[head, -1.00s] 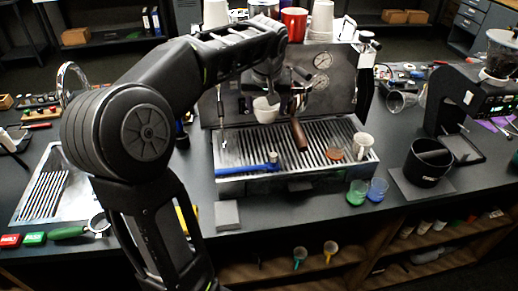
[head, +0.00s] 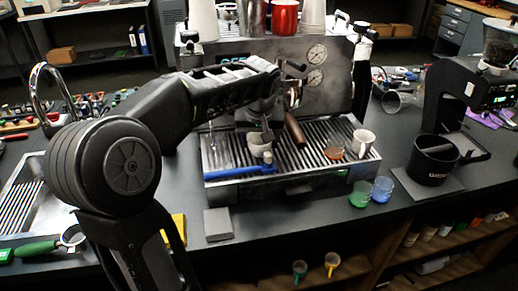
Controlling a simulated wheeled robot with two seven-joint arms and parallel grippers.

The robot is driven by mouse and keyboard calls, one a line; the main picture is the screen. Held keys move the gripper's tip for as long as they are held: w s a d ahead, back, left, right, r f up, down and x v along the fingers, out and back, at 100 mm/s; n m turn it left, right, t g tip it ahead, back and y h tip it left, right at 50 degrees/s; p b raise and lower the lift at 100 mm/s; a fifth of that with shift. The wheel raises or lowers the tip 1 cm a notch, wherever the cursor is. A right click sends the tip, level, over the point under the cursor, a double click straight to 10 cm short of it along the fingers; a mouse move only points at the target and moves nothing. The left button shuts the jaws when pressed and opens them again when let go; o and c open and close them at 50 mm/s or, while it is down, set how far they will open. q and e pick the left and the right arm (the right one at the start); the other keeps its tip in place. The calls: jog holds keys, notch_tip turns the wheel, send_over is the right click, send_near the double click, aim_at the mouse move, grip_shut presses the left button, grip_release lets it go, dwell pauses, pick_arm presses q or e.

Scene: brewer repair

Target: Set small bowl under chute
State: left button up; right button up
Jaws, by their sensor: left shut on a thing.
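The small pale bowl (head: 259,146) is low over the left part of the brewer's drip tray (head: 228,181). My left gripper (head: 264,134) points down from above and is shut on the bowl. The fingertips are small and partly hidden by the arm. I cannot tell whether the bowl touches the tray. A brown-handled portafilter (head: 294,128) is just to the right of the bowl. I cannot make out a chute clearly. A grinder (head: 468,88) stands at the far right. My right gripper is not in view.
A blue-handled tool (head: 238,172) lies along the tray's front, close to the bowl. A white cup (head: 361,143) stands at the tray's right end. Green (head: 360,194) and blue (head: 382,189) cups stand in front. A black knock box (head: 432,160) is to the right.

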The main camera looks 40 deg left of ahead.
pick_arm(q)
jog(key=shift+f, duration=0.65)
jog(key=shift+f+b, duration=0.25)
jog(key=shift+b, duration=0.05)
jog(key=o, duration=1.5)
jog(key=shift+r, duration=0.1)
jog(key=shift+c, duration=0.2)
jog(key=shift+r, duration=0.1)
jog(key=shift+r+p, duration=0.2)
jog(key=shift+p, duration=0.15)
jog(key=v, duration=1.1)
jog(key=shift+s+r+b, duration=0.15)
jog(key=shift+r+b, duration=0.2)
jog(key=shift+o, duration=0.2)
jog(key=shift+d, duration=0.1)
